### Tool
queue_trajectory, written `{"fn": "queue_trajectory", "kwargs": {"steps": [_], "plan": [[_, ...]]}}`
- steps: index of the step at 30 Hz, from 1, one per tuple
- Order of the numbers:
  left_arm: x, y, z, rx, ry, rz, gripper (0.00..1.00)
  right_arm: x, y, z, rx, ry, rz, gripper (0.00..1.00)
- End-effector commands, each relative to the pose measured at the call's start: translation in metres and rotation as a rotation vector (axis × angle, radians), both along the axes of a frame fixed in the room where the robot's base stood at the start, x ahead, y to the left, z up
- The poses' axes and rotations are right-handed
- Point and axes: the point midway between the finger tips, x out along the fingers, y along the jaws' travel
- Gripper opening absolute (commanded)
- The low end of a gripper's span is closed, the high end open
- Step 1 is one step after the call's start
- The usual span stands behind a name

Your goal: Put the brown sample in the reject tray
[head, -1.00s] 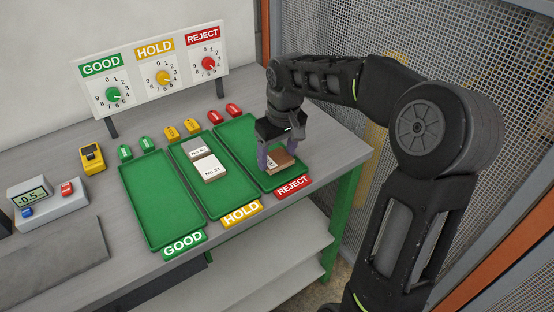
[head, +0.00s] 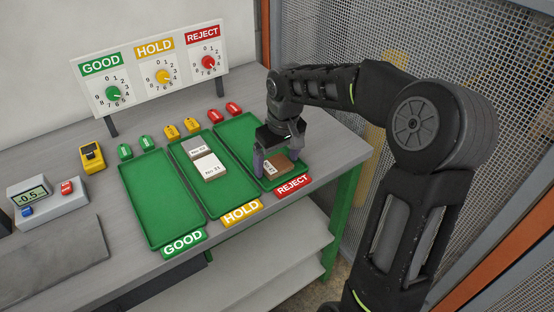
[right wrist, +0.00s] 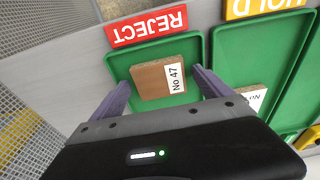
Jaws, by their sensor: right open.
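The brown sample (head: 280,164), a flat block with a white label, lies in the front part of the green reject tray (head: 232,130). In the right wrist view the sample (right wrist: 150,84) shows its label "No 47" and looks flat on the tray floor (right wrist: 190,48). My right gripper (head: 279,161) is open over the sample, with one finger on each side. In the right wrist view gaps show between the sample and both fingers (right wrist: 160,90). My left gripper is not in view.
The hold tray (head: 215,200) holds a grey sample (head: 197,147) and a white sample (head: 209,168). The good tray (head: 162,205) is empty. A dial board (head: 155,75) stands behind, and a scale (head: 45,203) sits at left. Mesh fencing is at right.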

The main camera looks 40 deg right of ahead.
Motion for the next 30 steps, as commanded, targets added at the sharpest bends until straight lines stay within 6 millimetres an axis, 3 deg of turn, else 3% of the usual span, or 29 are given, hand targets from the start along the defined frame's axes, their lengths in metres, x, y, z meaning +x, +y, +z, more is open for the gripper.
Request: {"fn": "queue_trajectory", "kwargs": {"steps": [8,24,30], "plan": [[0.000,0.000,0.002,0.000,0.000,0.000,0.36,0.000,0.000,0.010,-0.001,-0.002,0.000,0.89],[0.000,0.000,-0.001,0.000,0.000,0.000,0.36,-0.015,0.000,0.108,-0.001,-0.004,-0.001,0.89],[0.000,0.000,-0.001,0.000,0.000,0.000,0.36,-0.018,0.000,0.122,0.001,0.000,-0.001,0.89]]}}
